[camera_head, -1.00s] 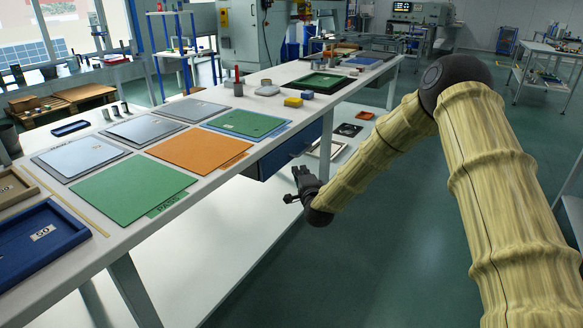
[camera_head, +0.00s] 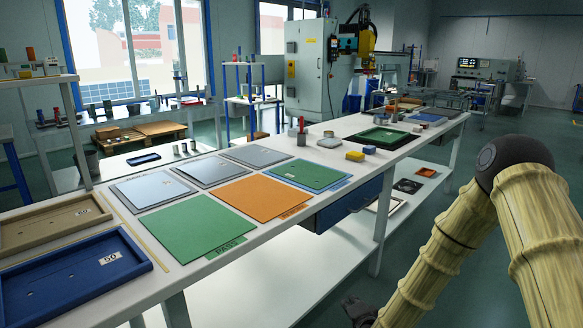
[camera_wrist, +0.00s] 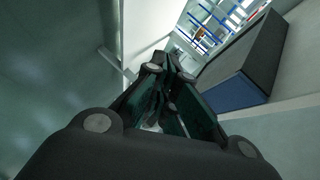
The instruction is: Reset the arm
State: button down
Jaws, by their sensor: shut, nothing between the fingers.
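My arm, in a yellowish sleeve with a dark elbow joint, shows at the right of the head view. My gripper (camera_head: 360,308) is at the bottom edge of the head view, low in front of the bench and only partly in frame. In the wrist view my gripper (camera_wrist: 170,75) is shut with its dark fingers together and nothing between them. It is apart from the bench, and floor shows around it.
The long white bench (camera_head: 190,262) bears a green panel (camera_head: 190,226), an orange panel (camera_head: 262,197), grey panels and a blue tray (camera_head: 75,280). A blue drawer (camera_head: 345,205) hangs under it. A lower shelf (camera_head: 270,285) runs below. Open floor lies right of the bench.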

jog(key=s+a+f+n+g, duration=0.1)
jog(key=s+f+n+g, duration=0.3)
jog(key=s+f, duration=0.7)
jog(key=s+d+f+n+g, duration=0.1)
jog(key=s+f+n+g, duration=0.2)
jog(key=s, duration=0.9)
jog(key=s+d+f+n+g+h, duration=0.1)
jog(key=s+d+f+n+g, duration=0.15)
jog(key=s, duration=1.05)
jog(key=s+d+f+n+g, duration=0.1)
jog(key=s+f+n+g, duration=0.25)
jog(key=s, duration=0.85)
notch_tip(320, 180, up, 21)
jog(key=p, duration=2)
jog(key=shift+w+a+r+m, duration=0.2)
jog(key=shift+w+m, duration=0.1)
jog(key=shift+w, duration=0.1)
